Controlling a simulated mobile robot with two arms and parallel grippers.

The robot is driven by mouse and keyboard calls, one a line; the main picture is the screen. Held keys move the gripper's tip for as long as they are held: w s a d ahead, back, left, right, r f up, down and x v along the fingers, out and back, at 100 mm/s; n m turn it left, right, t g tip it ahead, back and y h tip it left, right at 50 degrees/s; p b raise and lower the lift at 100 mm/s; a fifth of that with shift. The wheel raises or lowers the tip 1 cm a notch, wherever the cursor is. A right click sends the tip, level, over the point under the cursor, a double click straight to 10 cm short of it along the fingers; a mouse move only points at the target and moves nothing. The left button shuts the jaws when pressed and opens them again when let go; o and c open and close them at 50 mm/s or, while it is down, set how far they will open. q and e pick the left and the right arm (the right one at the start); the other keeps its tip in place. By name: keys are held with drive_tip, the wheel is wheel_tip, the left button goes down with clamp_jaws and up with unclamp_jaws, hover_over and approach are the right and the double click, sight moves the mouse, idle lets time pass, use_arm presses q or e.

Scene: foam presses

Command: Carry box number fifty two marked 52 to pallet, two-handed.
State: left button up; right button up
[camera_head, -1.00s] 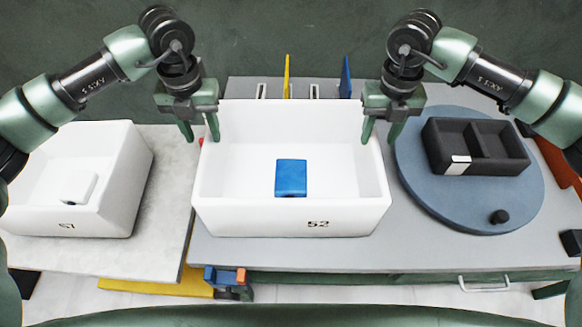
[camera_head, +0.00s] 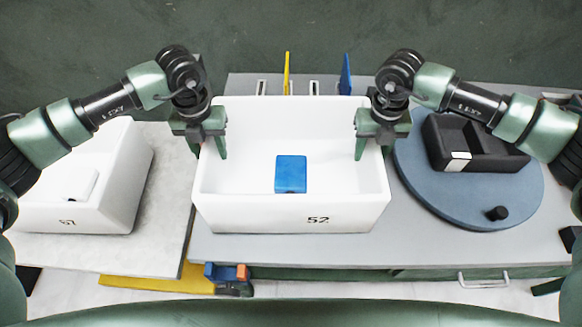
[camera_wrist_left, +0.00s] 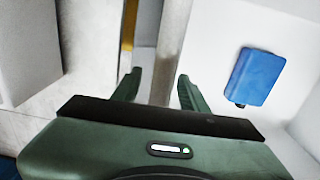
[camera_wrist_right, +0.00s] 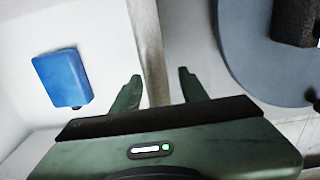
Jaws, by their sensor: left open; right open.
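The white open box marked 52 (camera_head: 260,217) stands on the grey table, with a blue block (camera_head: 291,174) inside on its floor. My left gripper (camera_head: 208,150) is open at the box's left wall, one finger on each side of it. In the left wrist view the wall edge (camera_wrist_left: 173,50) shows between the fingers. My right gripper (camera_head: 374,150) is open at the right wall in the same way, and that wall edge (camera_wrist_right: 150,50) shows between its fingers in the right wrist view. Neither gripper is closed on the wall. I cannot make out a pallet.
Another white box (camera_head: 75,215), with a number hard to read, stands on a pale table at left. At right a round blue-grey plate (camera_head: 450,207) bears a black divided tray (camera_head: 480,150) and a dark knob (camera_head: 497,213). Yellow and blue upright pieces stand behind box 52.

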use_arm(q)
clamp_jaws()
use_arm(e)
clamp_jaws()
use_arm(q)
drive_tip(key=shift+r, duration=0.15)
use_arm(e)
drive_tip(key=shift+r, duration=0.15)
